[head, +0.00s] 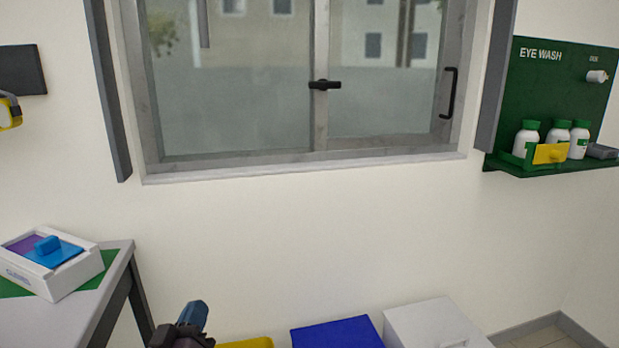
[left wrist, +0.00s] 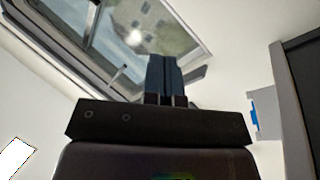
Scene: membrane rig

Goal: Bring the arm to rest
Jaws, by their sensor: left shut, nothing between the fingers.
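My left gripper (head: 194,314) shows at the bottom of the head view, left of the middle, in front of the white wall. Its blue-grey fingers point up and are shut with nothing between them. In the left wrist view the fingers (left wrist: 164,76) stand together, with the window and its frame behind them. The gripper touches nothing that I can see. My right gripper is not in view.
A table (head: 122,262) at the left bears a white box (head: 62,284) with a blue-handled lid. Blue (head: 338,332) and white (head: 430,322) boxes stand low by the wall. A window (head: 250,110) and a green eye wash shelf (head: 560,170) are on the wall.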

